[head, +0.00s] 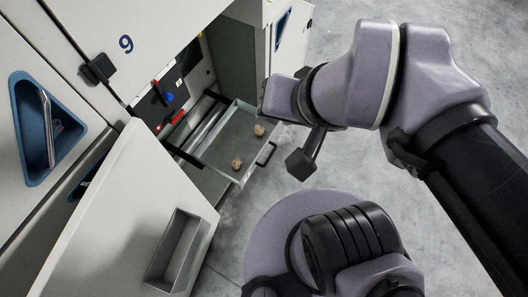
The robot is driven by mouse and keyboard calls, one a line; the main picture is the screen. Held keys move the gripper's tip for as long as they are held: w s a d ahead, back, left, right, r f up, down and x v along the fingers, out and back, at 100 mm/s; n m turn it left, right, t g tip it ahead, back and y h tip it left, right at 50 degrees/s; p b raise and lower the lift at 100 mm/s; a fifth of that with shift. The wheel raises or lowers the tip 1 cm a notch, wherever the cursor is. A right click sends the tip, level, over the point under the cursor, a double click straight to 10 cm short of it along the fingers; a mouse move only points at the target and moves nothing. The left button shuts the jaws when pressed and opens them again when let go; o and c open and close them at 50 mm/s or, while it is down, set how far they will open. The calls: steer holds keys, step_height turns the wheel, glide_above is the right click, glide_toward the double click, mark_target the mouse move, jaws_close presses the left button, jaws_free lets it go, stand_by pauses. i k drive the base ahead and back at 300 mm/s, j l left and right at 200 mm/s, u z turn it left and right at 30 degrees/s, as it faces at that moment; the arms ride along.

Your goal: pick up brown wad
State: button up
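Two small brown wads lie apart in an open, shallow grey metal drawer (217,147). One wad (259,130) is near the drawer's far right side, and the other wad (237,162) is nearer its front edge. My arm reaches in from the right, and its wrist end, with my gripper (283,100), is just right of the drawer. A black block on a short stalk hangs below the wrist. I cannot make out the fingertips or anything between them. No contact with either wad shows.
The drawer has a black handle (266,154) and sits in an open pale cabinet marked 9. An open door panel (120,222) with a recessed tray (173,250) stands at lower left. Blue and red parts show inside the cabinet. The grey concrete floor is clear.

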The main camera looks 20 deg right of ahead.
mark_target(236, 163)
steer(key=i+j+u, duration=0.15)
steer(key=u, duration=0.25)
steer(key=i+j+u, duration=0.1)
steer(key=i+u, duration=0.15)
steer(key=u, duration=0.15)
